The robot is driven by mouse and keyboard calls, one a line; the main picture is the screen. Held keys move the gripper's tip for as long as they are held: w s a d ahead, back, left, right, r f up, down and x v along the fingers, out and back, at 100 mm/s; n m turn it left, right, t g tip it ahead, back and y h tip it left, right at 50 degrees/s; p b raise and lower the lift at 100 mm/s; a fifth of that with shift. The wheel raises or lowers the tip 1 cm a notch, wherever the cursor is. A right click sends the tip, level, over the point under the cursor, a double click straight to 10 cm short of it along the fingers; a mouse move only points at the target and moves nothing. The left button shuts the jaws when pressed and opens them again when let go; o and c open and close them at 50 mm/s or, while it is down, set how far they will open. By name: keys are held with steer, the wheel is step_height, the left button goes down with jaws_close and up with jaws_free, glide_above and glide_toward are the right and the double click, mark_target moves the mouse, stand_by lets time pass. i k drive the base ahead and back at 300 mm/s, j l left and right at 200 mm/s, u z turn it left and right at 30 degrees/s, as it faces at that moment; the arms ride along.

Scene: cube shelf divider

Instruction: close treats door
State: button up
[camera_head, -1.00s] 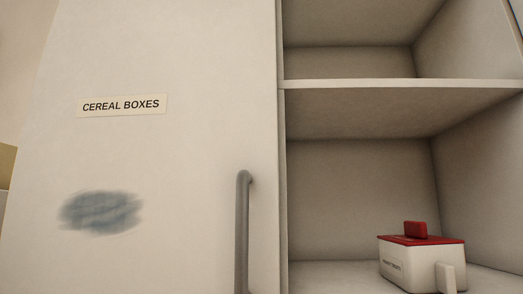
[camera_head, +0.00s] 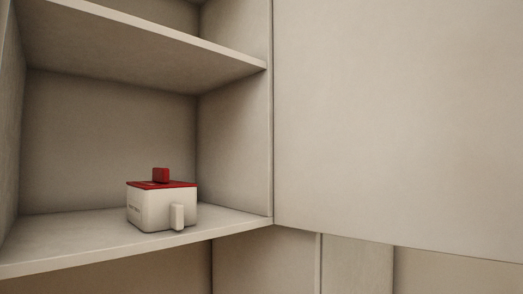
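An open cabinet compartment fills the left of the view, with its lower shelf (camera_head: 75,240) and a white box with a red lid (camera_head: 150,213) on it. The box has a white handle at its front and a small label too blurred to read. A wide plain panel (camera_head: 400,120) starts at the compartment's right edge and fills the right side. It looks like a door standing open on that side, with no handle or label visible on this face. My gripper is not in view.
An upper shelf (camera_head: 140,40) crosses the compartment above the box. Below the compartment and the panel's lower edge are plain pale vertical surfaces (camera_head: 265,265). Nothing stands in front of the panel in this view.

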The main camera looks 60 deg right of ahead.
mark_target(400, 123)
steer(key=k+z, duration=0.1)
steer(key=z, duration=0.3)
steer(key=k+z, duration=0.15)
steer(key=z, duration=0.3)
steer(key=k+l+z, duration=0.1)
steer(key=z, duration=0.3)
